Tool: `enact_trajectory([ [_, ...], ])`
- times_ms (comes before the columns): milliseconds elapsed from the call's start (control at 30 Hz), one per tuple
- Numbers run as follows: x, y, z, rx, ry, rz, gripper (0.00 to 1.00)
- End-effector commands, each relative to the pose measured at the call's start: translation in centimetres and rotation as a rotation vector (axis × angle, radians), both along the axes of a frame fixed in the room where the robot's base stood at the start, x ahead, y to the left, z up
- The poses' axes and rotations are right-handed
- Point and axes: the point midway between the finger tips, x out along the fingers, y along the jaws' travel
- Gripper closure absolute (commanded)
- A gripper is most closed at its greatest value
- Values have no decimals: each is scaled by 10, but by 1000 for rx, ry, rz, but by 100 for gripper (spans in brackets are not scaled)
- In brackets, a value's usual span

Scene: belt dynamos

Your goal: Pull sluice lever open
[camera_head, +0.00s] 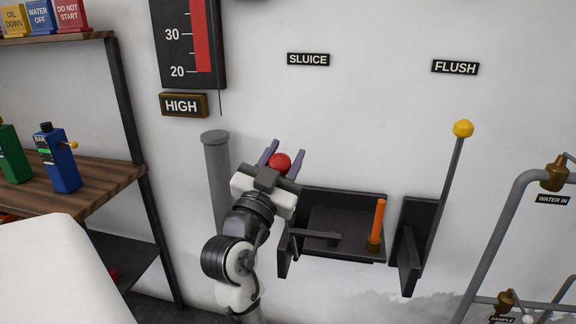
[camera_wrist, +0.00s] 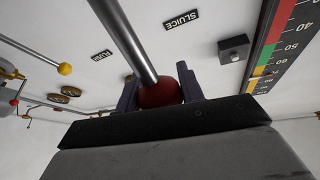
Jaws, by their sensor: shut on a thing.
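The sluice lever's red ball knob (camera_head: 280,163) sits between the two purple-grey fingers of my gripper (camera_head: 284,153), below the SLUICE sign (camera_head: 308,59). In the wrist view the red knob (camera_wrist: 160,94) is held between the fingers of my gripper (camera_wrist: 157,78), which are shut on it. The lever's grey shaft (camera_wrist: 125,38) runs from the knob to the top edge of that view. In the head view my gripper and arm hide the shaft.
To the right stands the flush lever with a yellow knob (camera_head: 463,129), under the FLUSH sign (camera_head: 455,67). A dark bracket tray (camera_head: 345,200) holds an orange-handled tool (camera_head: 379,222). Pipes (camera_head: 497,235) stand at the right, a shelf (camera_head: 95,185) with bottles at the left.

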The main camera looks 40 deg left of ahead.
Motion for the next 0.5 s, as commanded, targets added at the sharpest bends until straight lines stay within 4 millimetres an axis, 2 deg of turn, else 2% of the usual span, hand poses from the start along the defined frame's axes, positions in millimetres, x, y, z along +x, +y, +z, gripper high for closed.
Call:
enact_trajectory([
  [33, -6, -3, -13, 13, -20, 2, 100],
  [100, -12, -8, -17, 26, -41, 0, 100],
  [500, -38, -23, -28, 74, -120, 1, 100],
])
